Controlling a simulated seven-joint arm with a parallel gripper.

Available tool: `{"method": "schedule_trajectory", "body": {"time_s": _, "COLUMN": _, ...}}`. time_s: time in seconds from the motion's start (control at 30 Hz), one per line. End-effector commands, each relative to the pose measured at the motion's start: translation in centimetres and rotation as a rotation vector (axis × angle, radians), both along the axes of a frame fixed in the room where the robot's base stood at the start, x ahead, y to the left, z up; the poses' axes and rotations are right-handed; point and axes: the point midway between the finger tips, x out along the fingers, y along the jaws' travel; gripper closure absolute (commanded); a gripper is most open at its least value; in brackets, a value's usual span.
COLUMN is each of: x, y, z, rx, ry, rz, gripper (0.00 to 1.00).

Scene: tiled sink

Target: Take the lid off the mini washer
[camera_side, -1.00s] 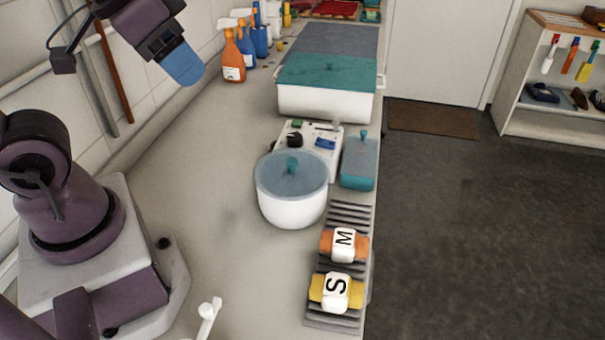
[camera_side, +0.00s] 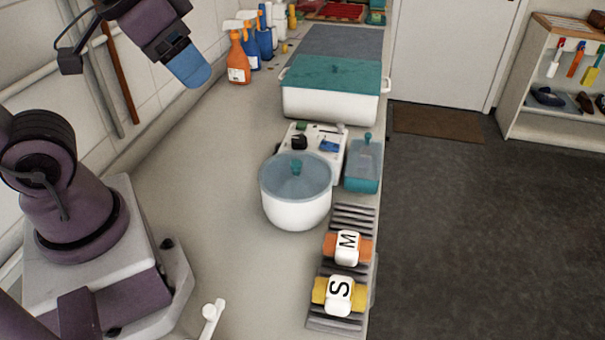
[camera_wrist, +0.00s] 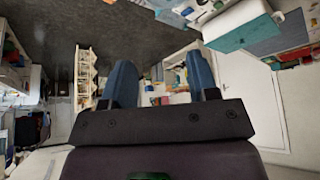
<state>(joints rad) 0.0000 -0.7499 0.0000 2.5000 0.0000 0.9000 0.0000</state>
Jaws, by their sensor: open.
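The mini washer appears to be the round white tub (camera_side: 297,212) on the counter. Its see-through blue-grey lid (camera_side: 315,174) with a teal knob (camera_side: 296,167) sits on top, closed. My gripper (camera_side: 190,72) is high at the upper left in the side view, well apart from the tub. In the wrist view its two blue fingers (camera_wrist: 160,78) are spread with no object held between them. I cannot make out the round tub in the wrist view.
A white box with a teal lid (camera_side: 331,78) stands behind the tub. A small teal lidded container (camera_side: 363,166) is close on its right. A ribbed rack (camera_side: 338,320) holds blocks marked M and S in front. Spray bottles (camera_side: 238,58) line the wall. Counter left of the tub is clear.

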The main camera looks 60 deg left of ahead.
Motion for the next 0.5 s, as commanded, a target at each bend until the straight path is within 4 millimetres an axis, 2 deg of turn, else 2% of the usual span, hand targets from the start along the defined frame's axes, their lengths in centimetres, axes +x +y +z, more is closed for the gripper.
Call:
{"method": "schedule_trajectory", "body": {"time_s": 0.13, "x": 0.0, "y": -0.2, "z": 0.0, "rx": 0.0, "ry": 0.0, "rz": -0.009, "gripper": 0.46}}
{"method": "schedule_trajectory", "body": {"time_s": 0.23, "x": 0.1, "y": -1.2, "z": -0.5, "rx": -0.001, "ry": 0.023, "rz": -0.063, "gripper": 0.46}}
{"method": "schedule_trajectory", "body": {"time_s": 0.37, "x": 0.7, "y": -3.0, "z": -2.4, "rx": -0.035, "ry": 0.133, "rz": -0.165, "gripper": 0.46}}
{"method": "schedule_trajectory", "body": {"time_s": 0.5, "x": 2.5, "y": -4.6, "z": -5.6, "rx": -0.053, "ry": 0.28, "rz": -0.201, "gripper": 0.46}}
